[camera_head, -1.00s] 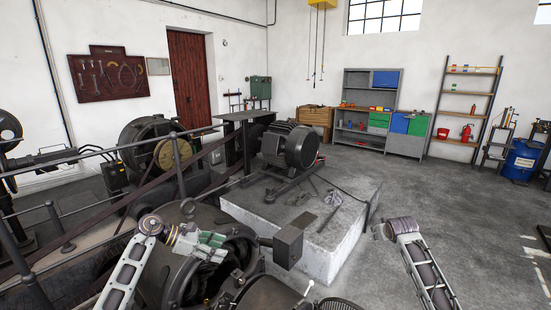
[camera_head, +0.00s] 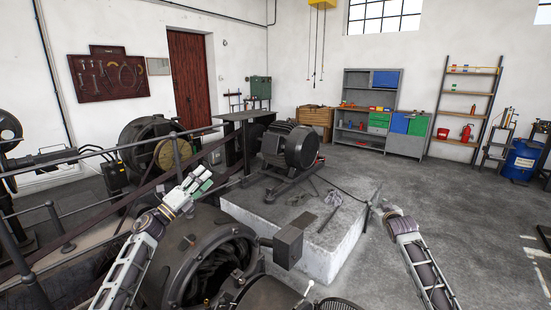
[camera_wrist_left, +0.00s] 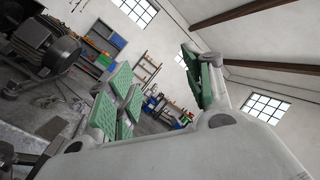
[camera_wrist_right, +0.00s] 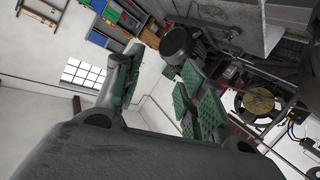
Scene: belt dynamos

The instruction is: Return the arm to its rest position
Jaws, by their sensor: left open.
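My left gripper (camera_head: 203,181) is open and empty in the head view. Its green-padded fingers hang in the air in front of the railing, above and left of the large dark round machine (camera_head: 205,255). In the left wrist view the fingers (camera_wrist_left: 157,60) stand wide apart with nothing between them. My right arm (camera_head: 425,265) comes up from the lower right over open floor, bent at its far end; its fingers cannot be made out there. In the right wrist view the right gripper (camera_wrist_right: 165,65) shows its fingers apart and empty.
An electric motor (camera_head: 290,147) sits on a concrete block (camera_head: 330,225) ahead. Metal railings (camera_head: 95,155) run along the left near my left arm. A grey box (camera_head: 288,245) stands beside the round machine. The floor (camera_head: 450,205) at the right is clear.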

